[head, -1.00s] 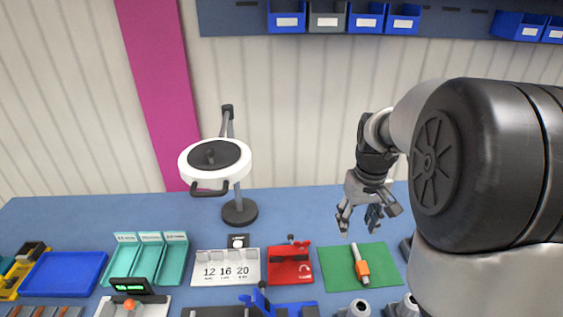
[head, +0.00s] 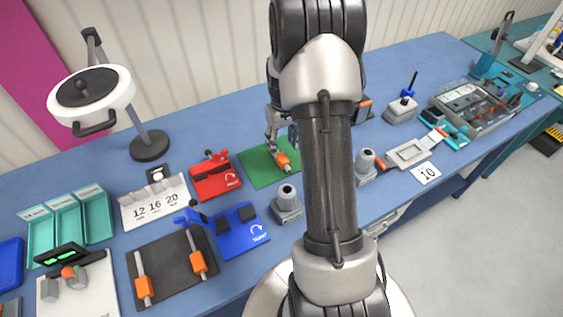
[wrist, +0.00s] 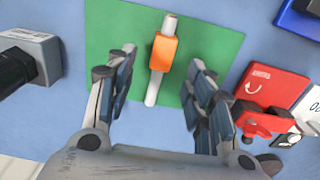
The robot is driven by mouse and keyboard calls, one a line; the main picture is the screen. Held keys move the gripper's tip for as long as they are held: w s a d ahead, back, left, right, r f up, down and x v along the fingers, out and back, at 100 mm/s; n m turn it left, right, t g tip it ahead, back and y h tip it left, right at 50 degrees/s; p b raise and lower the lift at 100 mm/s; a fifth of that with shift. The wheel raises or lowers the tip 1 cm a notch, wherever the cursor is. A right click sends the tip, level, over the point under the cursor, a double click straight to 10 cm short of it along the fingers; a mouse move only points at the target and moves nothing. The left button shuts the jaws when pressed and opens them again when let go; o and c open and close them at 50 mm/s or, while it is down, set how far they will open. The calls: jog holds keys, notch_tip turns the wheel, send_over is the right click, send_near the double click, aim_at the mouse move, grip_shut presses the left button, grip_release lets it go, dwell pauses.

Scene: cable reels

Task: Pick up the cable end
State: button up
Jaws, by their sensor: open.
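The cable end is a white rod with an orange block around its middle. It lies on a green mat (head: 255,164), and its orange block (head: 283,161) shows in the head view, partly hidden by my gripper. In the wrist view the cable end (wrist: 162,52) lies whole on the mat, running top to bottom. My gripper (wrist: 162,88) is open and empty, its two fingers on either side of the rod's lower part. In the head view my gripper (head: 280,138) is just above the mat, partly behind my arm.
A red fixture (head: 214,178) stands left of the mat, also in the wrist view (wrist: 272,98). A grey device (wrist: 32,55) is on the mat's other side. A grey post (head: 287,200), a blue fixture (head: 240,228) and a black board with two orange-clipped rods (head: 172,268) lie nearer.

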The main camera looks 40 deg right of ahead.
aim_at(282, 157)
jog(key=shift+a+f+b, duration=0.15)
jog(key=shift+f+b, duration=0.7)
jog(key=shift+f, duration=2.35)
jog(key=shift+r, duration=0.1)
grip_shut()
